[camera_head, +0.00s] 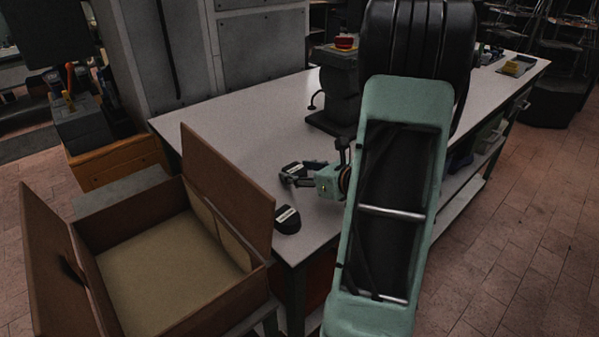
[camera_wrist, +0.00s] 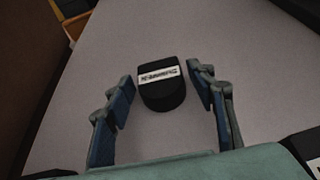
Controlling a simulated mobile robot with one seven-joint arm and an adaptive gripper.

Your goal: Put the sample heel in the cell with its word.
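A black heel with a white word label (camera_wrist: 160,88) lies on the table between my gripper's fingers in the wrist view; its word is too blurred to read surely. In the head view this heel (camera_head: 292,168) is at the fingertips. My gripper (camera_head: 292,180) is open, its two blue-grey fingers apart on either side of the heel; no contact is visible. A second black labelled heel (camera_head: 287,220) lies near the table's front corner; part of a labelled black thing (camera_wrist: 306,166) shows at the wrist view's lower right. I cannot make out any cell with a word.
The light table (camera_head: 235,115) has clear room left of a dark machine (camera_head: 340,88). An open brown box (camera_head: 228,192) with raised flaps stands beside the table's left end. An orange-brown cabinet (camera_head: 115,165) stands behind it. My arm hides much of the table's right part.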

